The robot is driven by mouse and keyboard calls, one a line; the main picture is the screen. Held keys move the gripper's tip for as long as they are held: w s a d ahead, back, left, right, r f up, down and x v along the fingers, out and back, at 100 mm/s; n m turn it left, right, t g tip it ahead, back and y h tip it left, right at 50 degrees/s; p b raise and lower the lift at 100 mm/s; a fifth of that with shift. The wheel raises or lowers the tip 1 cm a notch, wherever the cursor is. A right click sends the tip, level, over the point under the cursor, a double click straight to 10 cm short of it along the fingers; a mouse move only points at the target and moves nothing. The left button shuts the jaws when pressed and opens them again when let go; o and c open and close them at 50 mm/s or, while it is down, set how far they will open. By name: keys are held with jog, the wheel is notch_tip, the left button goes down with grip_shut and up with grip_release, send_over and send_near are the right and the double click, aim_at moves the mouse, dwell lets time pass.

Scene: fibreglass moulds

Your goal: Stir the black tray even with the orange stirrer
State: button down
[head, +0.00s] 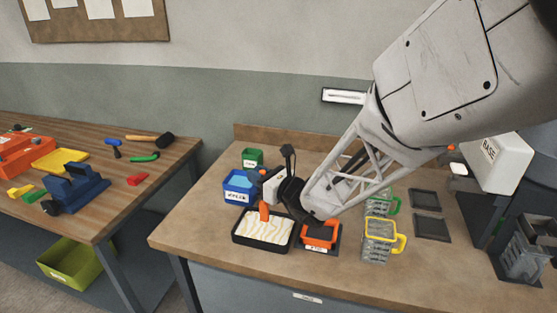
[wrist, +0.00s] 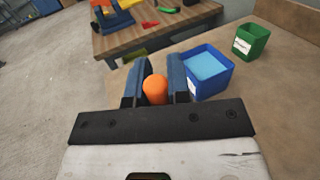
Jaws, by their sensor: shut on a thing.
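The black tray (head: 258,247) lies near the front left of the bench. It holds a cream mass with yellow-brown wavy streaks across it. The orange stirrer (head: 264,212) stands in the tray, towards its back edge, its lower end at the mass. My gripper (head: 268,198) is above the tray, shut on the stirrer. In the wrist view the stirrer's rounded orange top (wrist: 156,88) shows between the two blue-grey fingers. The tray is hidden in that view.
A blue tub (head: 235,188) with light blue contents and a green tub (head: 253,157) stand behind the tray. An orange container (head: 320,236) is close on its right. Yellow-handled (head: 378,242) and green-handled jugs (head: 379,203) stand further right. A tool table (head: 75,220) is left.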

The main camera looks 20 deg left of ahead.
jog(key=shift+f, duration=2.1)
jog(key=shift+a, duration=0.15)
